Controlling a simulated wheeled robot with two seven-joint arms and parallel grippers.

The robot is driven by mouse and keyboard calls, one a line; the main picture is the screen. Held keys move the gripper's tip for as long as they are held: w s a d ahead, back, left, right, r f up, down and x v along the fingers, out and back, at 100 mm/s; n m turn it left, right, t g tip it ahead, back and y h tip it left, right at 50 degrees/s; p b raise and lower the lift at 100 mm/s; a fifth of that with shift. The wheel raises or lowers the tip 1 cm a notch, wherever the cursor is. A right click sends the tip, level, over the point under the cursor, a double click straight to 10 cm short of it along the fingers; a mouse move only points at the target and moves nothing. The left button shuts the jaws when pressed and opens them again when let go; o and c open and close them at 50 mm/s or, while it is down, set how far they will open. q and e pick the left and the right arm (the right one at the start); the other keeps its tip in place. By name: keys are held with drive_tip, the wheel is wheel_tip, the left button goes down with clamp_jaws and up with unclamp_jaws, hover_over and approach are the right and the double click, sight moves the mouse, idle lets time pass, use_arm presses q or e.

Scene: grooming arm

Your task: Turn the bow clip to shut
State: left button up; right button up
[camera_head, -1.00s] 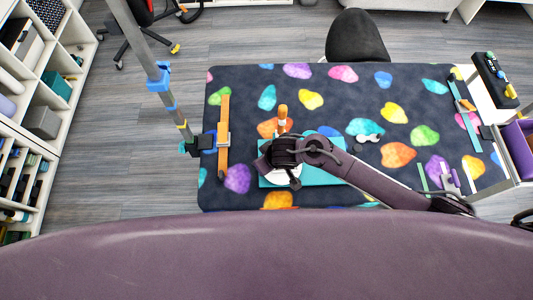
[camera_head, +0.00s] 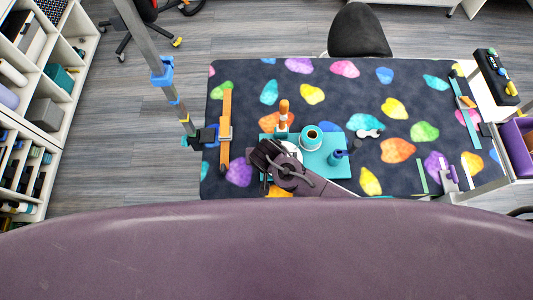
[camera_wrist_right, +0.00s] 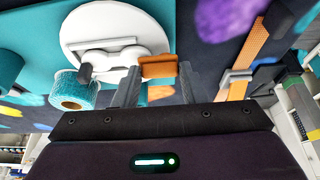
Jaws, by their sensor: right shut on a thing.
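A round white piece (camera_wrist_right: 85,28) with a raised, bow-like white shape (camera_wrist_right: 112,58) lies on a teal board. It seems to be the bow clip. An orange tab (camera_wrist_right: 157,66) stands at its edge in the right wrist view. My right gripper (camera_wrist_right: 158,85) is shut on this orange tab, one dark finger on each side. In the head view my right gripper (camera_head: 266,160) and wrist cover most of the white piece (camera_head: 292,148). Whether the clip is open or shut cannot be told. My left gripper is not in view.
An orange bar (camera_head: 226,125) lies left, beside an upright grey pole (camera_head: 150,55). The patterned mat is mostly clear behind.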

idle(0.4)
drive_tip(key=o, duration=1)
drive_tip(key=b+v, duration=0.1)
drive_tip(key=v, duration=0.6)
drive_tip(key=shift+r, duration=0.35)
drive_tip(key=shift+s, duration=0.2)
